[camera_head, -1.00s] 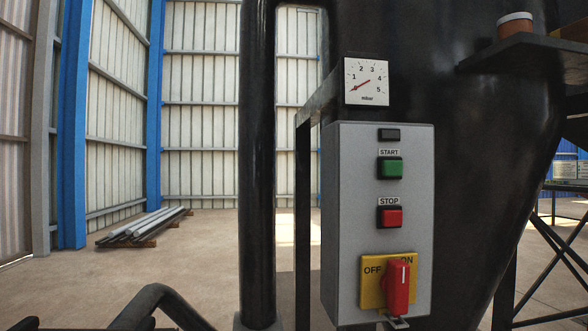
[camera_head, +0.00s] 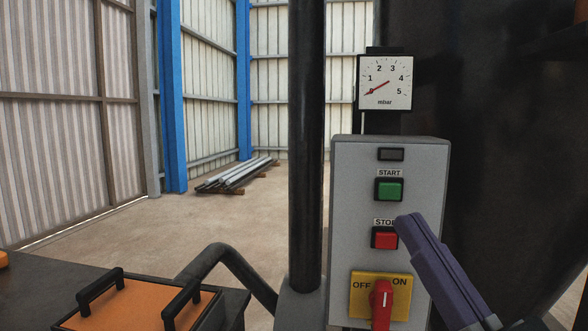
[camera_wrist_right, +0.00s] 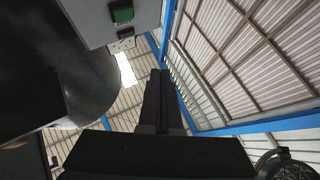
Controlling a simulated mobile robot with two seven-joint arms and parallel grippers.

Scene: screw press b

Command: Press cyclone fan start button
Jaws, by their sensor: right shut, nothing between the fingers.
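The grey control box (camera_head: 345,200) stands right of centre in the head view. Its green START button (camera_head: 390,190) is in clear sight below a dark indicator (camera_head: 391,155). The red STOP button (camera_head: 384,238) sits lower, its label partly covered by my right gripper (camera_head: 404,222). That gripper is shut and empty, its tips beside the STOP button and below the START button in the picture; I cannot tell if it touches the box. In the right wrist view the green button (camera_wrist_right: 122,11) is at the top, left of the shut fingers (camera_wrist_right: 158,80). My left gripper is not in view.
A red rotary switch (camera_head: 381,305) on a yellow OFF/ON plate is low on the box. A mbar gauge (camera_head: 386,83) is above it, needle near zero. A black pipe (camera_head: 306,150) stands left of the box. An orange-topped panel with black handles (camera_head: 130,310) is at lower left.

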